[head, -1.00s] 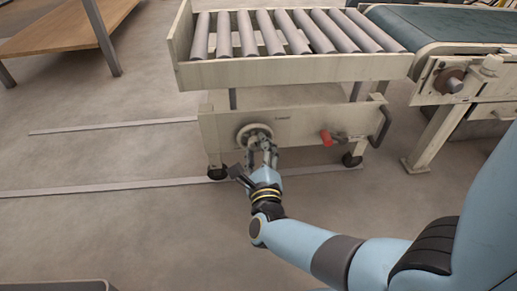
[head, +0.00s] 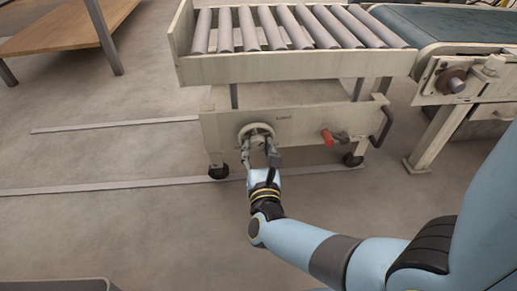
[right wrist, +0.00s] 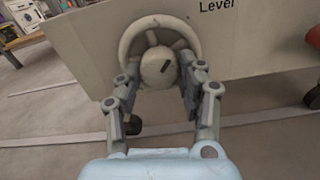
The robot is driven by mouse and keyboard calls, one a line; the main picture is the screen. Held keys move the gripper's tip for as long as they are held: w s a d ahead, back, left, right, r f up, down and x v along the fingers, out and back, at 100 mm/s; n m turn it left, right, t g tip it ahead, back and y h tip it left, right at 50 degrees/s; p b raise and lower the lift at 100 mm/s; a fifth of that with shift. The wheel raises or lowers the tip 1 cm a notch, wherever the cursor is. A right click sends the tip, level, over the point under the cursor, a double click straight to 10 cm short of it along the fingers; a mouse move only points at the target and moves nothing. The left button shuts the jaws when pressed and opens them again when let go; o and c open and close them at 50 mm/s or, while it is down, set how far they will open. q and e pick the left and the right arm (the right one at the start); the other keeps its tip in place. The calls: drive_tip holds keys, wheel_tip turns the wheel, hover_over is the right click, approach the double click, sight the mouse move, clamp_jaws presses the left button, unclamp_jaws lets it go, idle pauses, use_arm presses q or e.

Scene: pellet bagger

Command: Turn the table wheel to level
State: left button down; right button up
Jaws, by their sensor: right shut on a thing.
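The table wheel (head: 256,127) is a pale round handwheel on the front panel (head: 228,120) of the roller table (head: 300,67). In the right wrist view, its hub (right wrist: 158,68) is a round knob with a dark slot mark, slanted. My right gripper (head: 259,150) reaches the wheel from the front. Its two fingers (right wrist: 161,95) stand on either side of the hub, shut on the wheel. The word "Level" (right wrist: 217,5) is printed on the panel right of the wheel. My left gripper is not in view.
A red-knobbed lever (head: 327,137) and a dark handle (head: 382,125) are on the panel's right. The table stands on casters (head: 219,172). A belt conveyor (head: 450,24) adjoins on the right. A wooden bench (head: 50,30) is at upper left.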

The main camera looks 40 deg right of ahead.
drive_tip(key=shift+s+a+f+m, duration=0.1)
drive_tip(key=shift+f+m, duration=0.05)
drive_tip(key=shift+m, duration=0.75)
drive_tip(key=o, duration=1.1)
drive_tip(key=shift+r, duration=0.2)
wheel_tip(320, 180, up, 10)
drive_tip(key=shift+f, duration=0.15)
